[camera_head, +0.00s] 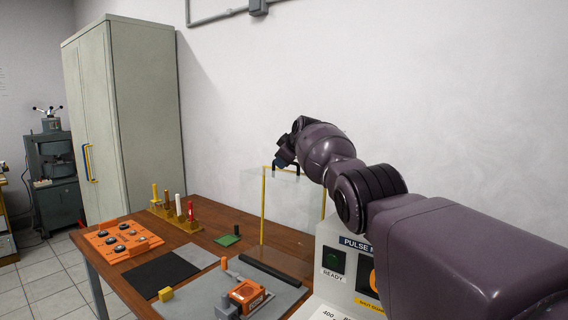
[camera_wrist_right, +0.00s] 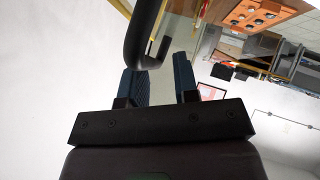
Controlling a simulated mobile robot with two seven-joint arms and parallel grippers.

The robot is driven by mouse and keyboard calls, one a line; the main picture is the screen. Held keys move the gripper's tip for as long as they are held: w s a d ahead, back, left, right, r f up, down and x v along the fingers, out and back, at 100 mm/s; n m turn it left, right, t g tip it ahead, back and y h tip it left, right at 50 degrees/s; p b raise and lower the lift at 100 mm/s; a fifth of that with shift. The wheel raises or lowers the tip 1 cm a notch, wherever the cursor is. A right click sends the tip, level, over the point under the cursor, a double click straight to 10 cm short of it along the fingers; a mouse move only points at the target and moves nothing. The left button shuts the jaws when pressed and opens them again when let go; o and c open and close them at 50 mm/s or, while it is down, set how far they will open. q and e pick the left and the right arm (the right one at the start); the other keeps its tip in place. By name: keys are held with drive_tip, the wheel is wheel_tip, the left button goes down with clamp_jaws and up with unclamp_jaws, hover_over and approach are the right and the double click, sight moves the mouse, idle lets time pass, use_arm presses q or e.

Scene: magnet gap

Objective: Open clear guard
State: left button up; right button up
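The clear guard (camera_head: 290,205) is a see-through panel with yellow edge strips. It stands about upright at the back of the table, beside the pulse machine. A black bar handle shows large in the right wrist view (camera_wrist_right: 143,40), and a small dark part of it shows at the guard's top edge. My right gripper (camera_head: 283,160) is at that top edge. In the right wrist view its two blue fingers (camera_wrist_right: 160,78) are apart, with the handle's bent end near the tips and between them. I cannot tell whether they touch it. My left gripper is out of view.
The pulse machine box (camera_head: 335,262) stands at the table's right, partly behind my right arm. An orange fixture (camera_head: 247,293) lies on a grey plate. An orange tray (camera_head: 122,240), a dark mat (camera_head: 160,272) and a yellow rack (camera_head: 176,217) are on the left. A cabinet (camera_head: 142,110) stands behind.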

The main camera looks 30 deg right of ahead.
drive_tip(key=shift+o, duration=0.7)
drive_tip(key=shift+s, duration=0.1)
drive_tip(key=shift+f, duration=0.3)
drive_tip(key=shift+f, duration=0.15)
drive_tip(key=shift+a, duration=0.1)
